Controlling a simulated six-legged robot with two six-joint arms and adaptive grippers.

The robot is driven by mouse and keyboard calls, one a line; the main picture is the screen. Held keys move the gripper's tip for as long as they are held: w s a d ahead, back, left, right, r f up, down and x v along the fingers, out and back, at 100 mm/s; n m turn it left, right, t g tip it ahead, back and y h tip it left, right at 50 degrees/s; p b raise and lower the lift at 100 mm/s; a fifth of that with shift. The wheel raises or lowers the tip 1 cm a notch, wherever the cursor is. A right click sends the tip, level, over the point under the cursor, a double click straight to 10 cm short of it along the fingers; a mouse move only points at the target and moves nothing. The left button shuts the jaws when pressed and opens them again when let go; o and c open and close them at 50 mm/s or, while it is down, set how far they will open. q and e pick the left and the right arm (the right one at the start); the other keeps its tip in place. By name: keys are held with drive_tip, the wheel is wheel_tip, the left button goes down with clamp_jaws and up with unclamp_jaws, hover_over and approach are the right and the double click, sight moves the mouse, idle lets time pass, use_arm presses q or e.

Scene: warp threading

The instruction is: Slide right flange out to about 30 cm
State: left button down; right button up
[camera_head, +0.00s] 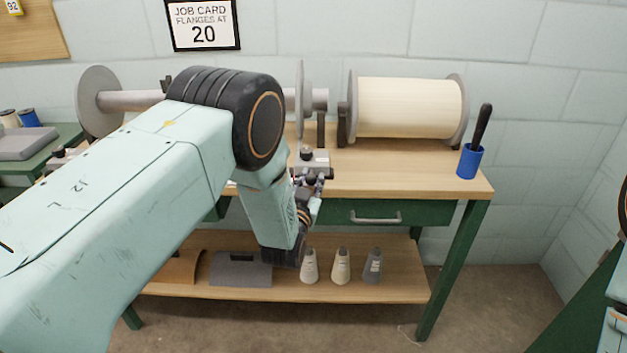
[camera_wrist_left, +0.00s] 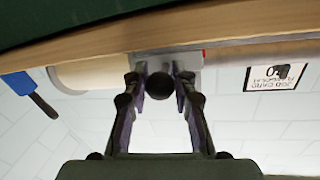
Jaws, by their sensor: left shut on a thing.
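The right flange (camera_head: 300,98) is a thin grey disc, seen nearly edge-on, on a pale horizontal shaft (camera_head: 130,100). The left flange (camera_head: 97,101) is a larger grey disc at the shaft's other end. My left arm hides the shaft between them. My left gripper (camera_head: 308,184) is at the bench's front edge, below the right flange. In the left wrist view its fingers (camera_wrist_left: 160,78) are closed around a dark round knob (camera_wrist_left: 160,86). Whether this knob joins the flange cannot be told. My right gripper is out of view.
A cream spool (camera_head: 408,107) stands on the bench right of the flange. A blue cup (camera_head: 470,161) with a dark-handled tool is at the right end. The lower shelf (camera_head: 385,287) holds several cones. A wall card (camera_head: 203,24) reads "FLANGES AT 20".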

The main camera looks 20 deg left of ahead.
use_arm(q)
drive_tip(key=c, duration=1.1)
unclamp_jaws()
drive_tip(key=shift+o, duration=0.2)
drive_tip(key=shift+s+d, duration=0.15)
drive_tip(key=shift+s, duration=0.35)
drive_tip(key=s, duration=1.1)
drive_tip(key=shift+d, duration=0.3)
